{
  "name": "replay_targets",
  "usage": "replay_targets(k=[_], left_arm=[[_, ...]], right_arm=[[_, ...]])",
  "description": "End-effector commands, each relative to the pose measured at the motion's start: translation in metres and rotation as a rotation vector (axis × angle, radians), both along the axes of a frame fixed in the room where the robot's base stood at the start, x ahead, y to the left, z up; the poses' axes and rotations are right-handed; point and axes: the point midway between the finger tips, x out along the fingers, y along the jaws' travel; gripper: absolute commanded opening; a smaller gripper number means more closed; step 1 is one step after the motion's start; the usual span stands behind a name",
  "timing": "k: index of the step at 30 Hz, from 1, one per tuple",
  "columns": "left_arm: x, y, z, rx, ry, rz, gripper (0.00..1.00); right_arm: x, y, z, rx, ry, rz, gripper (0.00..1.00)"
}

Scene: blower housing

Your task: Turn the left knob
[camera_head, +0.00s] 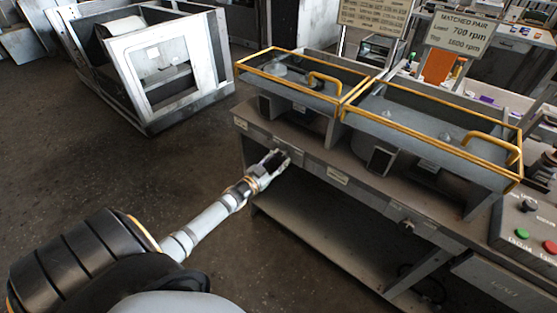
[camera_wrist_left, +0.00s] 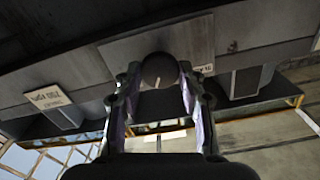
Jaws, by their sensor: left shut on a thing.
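The left knob (camera_wrist_left: 159,70) is dark and round with a pale pointer mark. It shows in the wrist view in front of a pale plate on the bench front. My left gripper (camera_wrist_left: 160,82) has one finger on each side of the knob and is shut on it. In the head view my left gripper (camera_head: 273,162) reaches the front rail of the bench (camera_head: 315,165) near its left end, and the fingers mostly hide the knob there. A second knob (camera_head: 407,226) sits further right on the same rail. My right gripper is not in view.
Two yellow-edged guarded housings (camera_head: 300,80) (camera_head: 425,122) stand on the bench. A control box (camera_head: 530,225) with green and red buttons is at the right. A sign reading "MATCHED PAIR" (camera_head: 462,35) stands behind. A grey metal frame (camera_head: 150,65) stands back left. The floor before the bench is clear.

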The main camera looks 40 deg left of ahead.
Motion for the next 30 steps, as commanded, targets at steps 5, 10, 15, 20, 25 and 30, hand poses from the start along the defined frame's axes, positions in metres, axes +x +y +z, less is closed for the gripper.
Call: replay_targets(k=[5,10,15,20,25,30], left_arm=[[-0.0001,0.0,-0.0002,-0.051,0.004,0.0,0.08],[-0.0001,0.0001,-0.0006,-0.277,0.022,0.0,0.08],[-0.0002,0.0003,-0.0007,-0.441,0.034,0.001,0.08],[-0.0002,0.0003,-0.0003,-0.474,0.037,0.001,0.08],[-0.0002,0.0003,-0.0003,-0.471,0.037,0.001,0.08],[-0.0002,0.0003,-0.0003,-0.47,0.037,0.0,0.61]], right_arm=[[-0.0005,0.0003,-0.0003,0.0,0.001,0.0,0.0],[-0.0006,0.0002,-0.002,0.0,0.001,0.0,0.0],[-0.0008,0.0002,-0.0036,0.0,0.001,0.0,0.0],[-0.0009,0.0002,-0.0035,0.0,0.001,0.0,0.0],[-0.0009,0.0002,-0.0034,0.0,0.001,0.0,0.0],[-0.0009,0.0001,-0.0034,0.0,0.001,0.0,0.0]])
